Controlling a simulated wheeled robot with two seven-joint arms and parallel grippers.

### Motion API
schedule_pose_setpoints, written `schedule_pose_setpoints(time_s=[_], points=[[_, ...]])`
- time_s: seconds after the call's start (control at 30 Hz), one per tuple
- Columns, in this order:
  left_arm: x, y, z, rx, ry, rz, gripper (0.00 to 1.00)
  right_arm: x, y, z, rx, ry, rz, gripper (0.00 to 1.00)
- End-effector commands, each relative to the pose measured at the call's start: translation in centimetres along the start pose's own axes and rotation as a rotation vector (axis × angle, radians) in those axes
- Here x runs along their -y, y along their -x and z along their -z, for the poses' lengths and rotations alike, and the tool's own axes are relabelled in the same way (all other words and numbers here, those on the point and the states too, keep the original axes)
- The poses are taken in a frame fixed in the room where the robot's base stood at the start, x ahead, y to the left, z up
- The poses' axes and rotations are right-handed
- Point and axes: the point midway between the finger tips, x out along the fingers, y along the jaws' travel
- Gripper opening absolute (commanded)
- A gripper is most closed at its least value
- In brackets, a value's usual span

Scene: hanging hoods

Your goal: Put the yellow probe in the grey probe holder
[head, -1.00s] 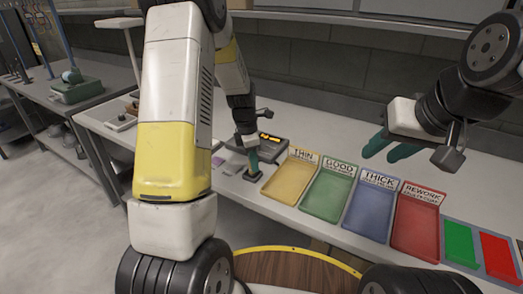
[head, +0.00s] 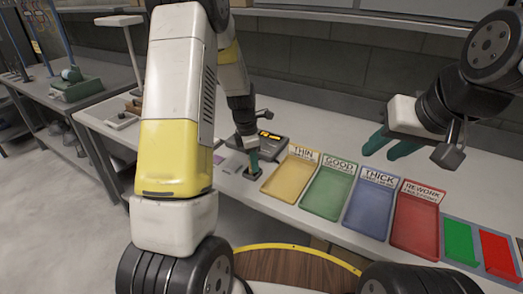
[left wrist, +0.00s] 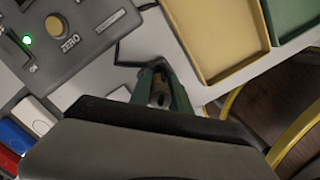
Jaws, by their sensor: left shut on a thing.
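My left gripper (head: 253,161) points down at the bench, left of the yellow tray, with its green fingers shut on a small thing. In the left wrist view the fingers (left wrist: 160,92) close around a dark, brownish end, likely the yellow probe (left wrist: 158,98); its yellow colour does not show and most of it is hidden. The dark grey probe holder (head: 253,176) is a small block directly below the fingertips. I cannot tell whether the probe is seated in it. My right gripper (head: 382,152) is open and empty, raised above the bench at the right.
A grey gauge box (head: 272,147) with a lit display stands just behind the left gripper. Yellow (head: 288,182), green (head: 327,193), blue (head: 373,209) and red (head: 415,224) labelled trays line the bench to the right. Clear bench lies behind the trays.

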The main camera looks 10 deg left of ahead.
Motion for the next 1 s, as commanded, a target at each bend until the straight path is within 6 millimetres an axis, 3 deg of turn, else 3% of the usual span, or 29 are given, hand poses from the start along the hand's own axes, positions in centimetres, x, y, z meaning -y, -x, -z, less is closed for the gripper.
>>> schedule_pose_setpoints(time_s=[0.03, 0.13, 0.17, 0.53, 1.0], points=[[0.0, -0.1, 0.0, 0.000, 0.000, 0.000, 0.27, 0.0, 0.0, 0.0, 0.000, 0.000, 0.000, 0.36], [0.0, 0.0, 0.0, 0.000, 0.000, 0.000, 0.47, 0.0, 0.0, 0.0, 0.000, 0.000, 0.000, 0.36], [0.0, 0.0, 0.0, 0.000, 0.000, 0.000, 0.48, 0.0, 0.0, 0.0, 0.000, 0.000, 0.000, 0.36], [-0.1, 0.6, 0.0, 0.000, 0.000, -0.001, 0.48, 0.0, 0.0, 0.0, 0.000, 0.000, 0.000, 0.36], [-0.1, 7.4, 0.0, 0.000, 0.000, -0.001, 0.48, 0.0, 0.0, 0.0, 0.000, 0.000, 0.000, 0.36]])
